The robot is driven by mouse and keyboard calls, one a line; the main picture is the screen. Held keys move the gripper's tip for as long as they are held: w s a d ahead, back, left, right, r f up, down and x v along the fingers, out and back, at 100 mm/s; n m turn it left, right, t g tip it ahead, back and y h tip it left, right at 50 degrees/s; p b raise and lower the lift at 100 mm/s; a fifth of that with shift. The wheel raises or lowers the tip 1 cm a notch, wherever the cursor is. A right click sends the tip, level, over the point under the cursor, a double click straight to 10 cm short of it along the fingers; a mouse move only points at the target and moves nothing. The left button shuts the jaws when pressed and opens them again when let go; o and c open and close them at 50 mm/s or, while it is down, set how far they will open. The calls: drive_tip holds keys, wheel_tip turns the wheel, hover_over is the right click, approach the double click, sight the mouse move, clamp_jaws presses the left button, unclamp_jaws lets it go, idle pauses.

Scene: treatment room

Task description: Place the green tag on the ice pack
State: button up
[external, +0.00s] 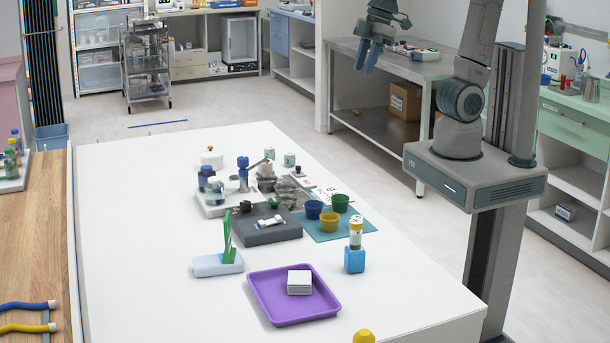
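A tall, thin green piece (227,232), which looks like the green tag, stands upright on the white table, leaning slightly. Its foot overlaps a pale blue-white pack (210,266), likely the ice pack, lying flat at the table's left. I cannot tell whether the green piece rests on the pack or stands just behind it. My gripper (366,57) is high up at the top of the view, far behind and to the right of both. Its two blue fingers point down with a gap between them, and nothing shows between them.
A purple tray (262,300) with a white stack (299,282) lies right of the pack. The table's front left is clear.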

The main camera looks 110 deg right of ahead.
drive_tip(key=s+f+m, duration=0.2)
drive_tip(key=s+f, duration=0.3)
drive_tip(key=s, duration=0.4)
drive_tip(key=shift+d+f+t, duration=0.25)
drive_tip(key=shift+d+t, duration=0.05)
drive_tip(key=shift+f, duration=0.1)
wheel_tip(320, 180, down, 4)
drive_tip(key=b, duration=0.3)
drive_tip(key=shift+w, duration=0.15)
